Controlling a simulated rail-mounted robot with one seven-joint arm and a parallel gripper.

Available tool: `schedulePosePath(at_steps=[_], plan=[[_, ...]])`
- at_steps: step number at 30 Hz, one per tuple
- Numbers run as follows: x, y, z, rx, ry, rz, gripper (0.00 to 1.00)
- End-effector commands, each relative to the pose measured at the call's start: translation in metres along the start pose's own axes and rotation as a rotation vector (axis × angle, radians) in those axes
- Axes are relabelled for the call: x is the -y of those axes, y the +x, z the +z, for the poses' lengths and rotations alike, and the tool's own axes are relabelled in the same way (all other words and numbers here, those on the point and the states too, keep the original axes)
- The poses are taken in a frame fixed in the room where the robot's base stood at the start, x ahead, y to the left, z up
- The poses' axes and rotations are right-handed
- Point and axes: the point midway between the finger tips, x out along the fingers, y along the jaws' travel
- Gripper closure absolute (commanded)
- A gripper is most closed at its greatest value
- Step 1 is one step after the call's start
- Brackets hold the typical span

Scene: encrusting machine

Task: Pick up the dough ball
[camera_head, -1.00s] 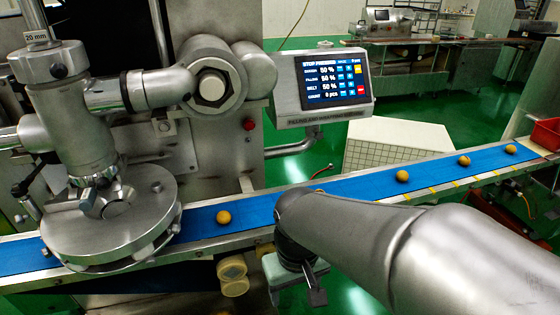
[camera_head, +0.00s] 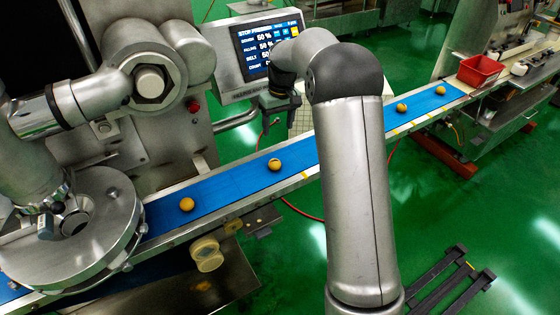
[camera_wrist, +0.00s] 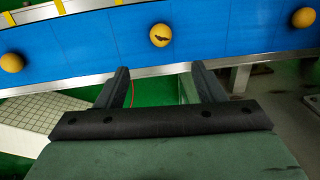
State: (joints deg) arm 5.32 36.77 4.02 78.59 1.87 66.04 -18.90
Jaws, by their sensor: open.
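Several round tan dough balls lie spaced along the blue conveyor belt (camera_head: 232,184). One dough ball (camera_head: 274,164) has a dark mark on top; a marked ball (camera_wrist: 160,35) sits centrally near the top of the wrist view. Another ball (camera_head: 187,204) lies nearer the machine head, and others (camera_head: 401,107) lie farther right. My gripper (camera_head: 280,106) is beyond the belt's far edge, below the control screen. In the wrist view, its two dark fingers (camera_wrist: 160,74) are apart with nothing between them. The marked ball lies ahead of the fingertips, roughly centred between them, not touching.
The metal machine head (camera_head: 75,225) stands over the belt's left end. The control screen (camera_head: 268,45) is close behind my gripper. A red bin (camera_head: 480,71) stands by the belt's far right end. Metal rails edge the belt.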

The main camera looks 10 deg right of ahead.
Motion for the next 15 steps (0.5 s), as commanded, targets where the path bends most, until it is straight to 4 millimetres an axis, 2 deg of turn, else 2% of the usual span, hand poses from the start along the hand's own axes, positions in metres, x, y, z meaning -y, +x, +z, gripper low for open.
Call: schedulePosePath(at_steps=[3,9,15], plan=[[0.001,0.027,0.002,0.006,0.0,-0.002,0.37],[0.001,0.069,0.001,0.005,0.0,-0.002,0.37],[0.001,0.094,0.001,0.002,0.001,0.0,0.37]])
